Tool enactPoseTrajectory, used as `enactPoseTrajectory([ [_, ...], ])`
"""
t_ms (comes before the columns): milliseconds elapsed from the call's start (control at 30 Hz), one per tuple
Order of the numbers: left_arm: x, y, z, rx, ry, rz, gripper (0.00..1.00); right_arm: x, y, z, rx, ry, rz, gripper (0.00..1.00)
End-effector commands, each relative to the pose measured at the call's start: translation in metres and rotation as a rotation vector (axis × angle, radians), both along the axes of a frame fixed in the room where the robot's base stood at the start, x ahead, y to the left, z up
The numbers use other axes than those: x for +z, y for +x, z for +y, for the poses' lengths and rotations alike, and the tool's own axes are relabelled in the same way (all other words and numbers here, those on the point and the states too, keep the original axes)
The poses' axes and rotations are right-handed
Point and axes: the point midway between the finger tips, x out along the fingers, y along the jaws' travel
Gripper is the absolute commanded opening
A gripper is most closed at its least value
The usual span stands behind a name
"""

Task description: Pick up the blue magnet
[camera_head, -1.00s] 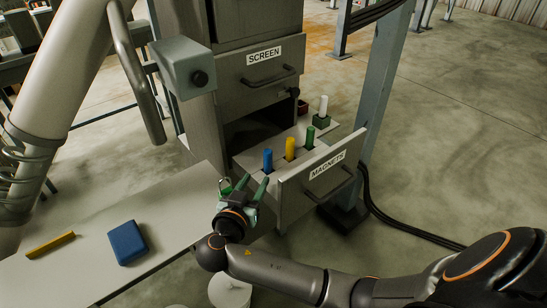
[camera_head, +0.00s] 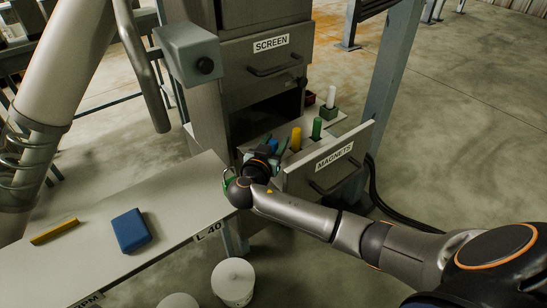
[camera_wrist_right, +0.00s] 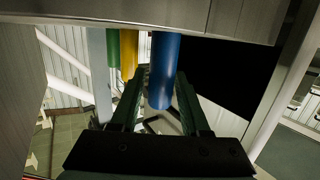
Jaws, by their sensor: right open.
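The blue magnet (camera_head: 273,145) is an upright blue cylinder in the open drawer labelled MAGNETS (camera_head: 334,156). In the head view my right gripper (camera_head: 270,151) is at it and hides most of it. The blue magnet fills the middle of the right wrist view (camera_wrist_right: 164,70), with its free end between the two open green fingers (camera_wrist_right: 157,92). A gap shows on at least one side, and I cannot tell whether either finger touches it. My left gripper is not in view.
A yellow magnet (camera_head: 296,139), a green one (camera_head: 316,127) and a white one (camera_head: 331,96) stand in a row behind. The SCREEN drawer (camera_head: 272,62) is above. A table (camera_head: 185,205) at left holds a blue block (camera_head: 130,230) and yellow bar (camera_head: 54,232).

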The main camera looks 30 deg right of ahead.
Motion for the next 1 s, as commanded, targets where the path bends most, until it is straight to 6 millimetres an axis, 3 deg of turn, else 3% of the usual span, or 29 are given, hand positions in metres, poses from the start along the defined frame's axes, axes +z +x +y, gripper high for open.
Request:
enactPoseTrajectory([
  [133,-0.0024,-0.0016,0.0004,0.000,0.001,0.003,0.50,-0.0030,0.0081,-0.0100,0.001,-0.001,0.001,0.46],
  [367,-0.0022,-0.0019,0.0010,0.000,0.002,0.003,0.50,-0.0034,0.0088,-0.0107,0.001,0.001,0.002,0.46],
  [767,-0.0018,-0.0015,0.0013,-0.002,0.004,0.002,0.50,-0.0034,0.0085,-0.0103,0.001,0.001,0.002,0.02],
  [1000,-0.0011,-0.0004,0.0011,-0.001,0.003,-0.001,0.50,-0.0035,0.0084,-0.0102,0.002,0.001,0.002,0.00],
])
